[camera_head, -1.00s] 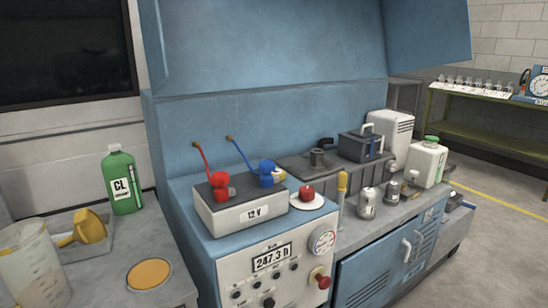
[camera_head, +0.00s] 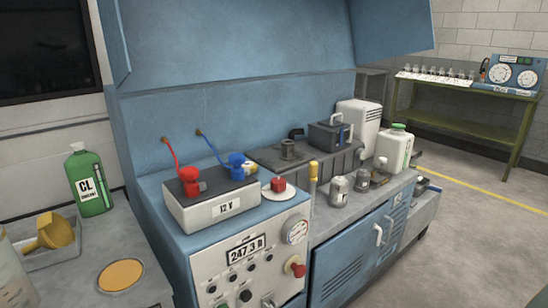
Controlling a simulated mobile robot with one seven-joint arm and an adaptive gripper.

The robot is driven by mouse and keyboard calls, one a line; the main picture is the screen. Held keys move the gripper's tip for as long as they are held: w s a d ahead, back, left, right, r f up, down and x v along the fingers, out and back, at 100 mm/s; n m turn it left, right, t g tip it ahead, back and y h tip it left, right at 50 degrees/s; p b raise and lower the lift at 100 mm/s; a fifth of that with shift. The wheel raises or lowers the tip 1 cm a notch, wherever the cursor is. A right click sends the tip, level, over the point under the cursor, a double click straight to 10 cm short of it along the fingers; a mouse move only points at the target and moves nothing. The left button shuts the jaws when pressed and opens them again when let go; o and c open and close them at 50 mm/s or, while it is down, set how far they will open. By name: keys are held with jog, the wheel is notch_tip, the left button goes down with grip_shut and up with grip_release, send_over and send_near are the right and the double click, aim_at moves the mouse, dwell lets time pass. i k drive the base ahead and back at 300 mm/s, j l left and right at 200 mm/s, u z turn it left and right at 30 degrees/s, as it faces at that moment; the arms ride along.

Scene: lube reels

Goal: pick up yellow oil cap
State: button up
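A flat round yellow disc (camera_head: 121,274) with a darker rim lies on the grey counter at the lower left; it may be the yellow oil cap, but I cannot tell for sure. A yellow scoop-like piece (camera_head: 52,232) sits in a shallow tray to its left. My gripper is not in view.
A green bottle (camera_head: 88,180) stands behind the disc. A clear container (camera_head: 12,275) is cut off at the left edge. Open floor (camera_head: 470,240) lies at the right.

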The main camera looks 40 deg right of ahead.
aim_at(252, 166)
jog(key=l+u, duration=0.1)
jog(key=l, duration=0.75)
jog(key=l+u, duration=0.1)
jog(key=l, duration=1.55)
jog(key=k+l+u, duration=0.15)
jog(key=l, duration=0.65)
jog(key=i+l, duration=0.1)
jog(key=i, duration=0.9)
